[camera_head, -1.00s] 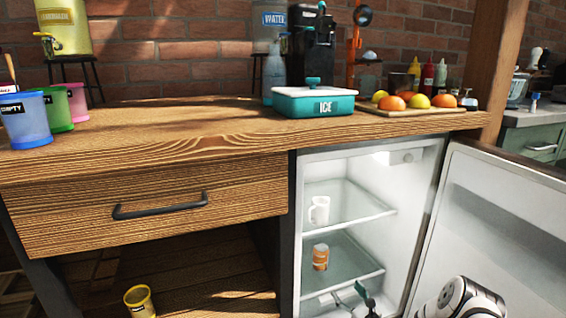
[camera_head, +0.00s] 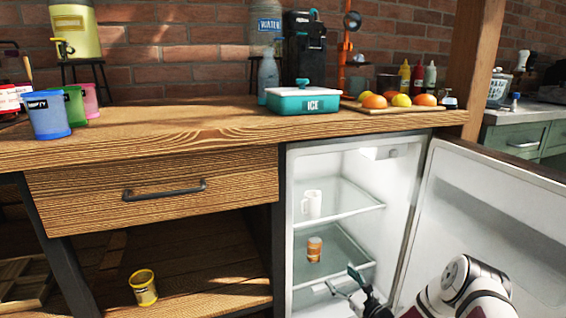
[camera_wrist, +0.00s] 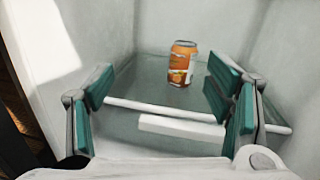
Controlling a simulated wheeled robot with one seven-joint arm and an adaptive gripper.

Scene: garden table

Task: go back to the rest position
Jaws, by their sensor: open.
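My gripper (camera_head: 352,281) is low at the right in the head view, in front of the open fridge (camera_head: 300,225). In the wrist view my gripper (camera_wrist: 165,108) has its two green-padded fingers wide apart with nothing between them. An orange can (camera_head: 314,249) stands upright on the lower glass shelf of the fridge. The can (camera_wrist: 182,63) also shows ahead of the fingers in the wrist view, apart from them.
The fridge door (camera_head: 490,220) stands open at the right, beside my arm. A wooden counter (camera_head: 190,130) with a drawer (camera_head: 160,190) is at the left. A teal ice box (camera_head: 305,101) and a board with fruit (camera_head: 392,107) stand on it. A yellow cup (camera_head: 143,288) is on the low shelf.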

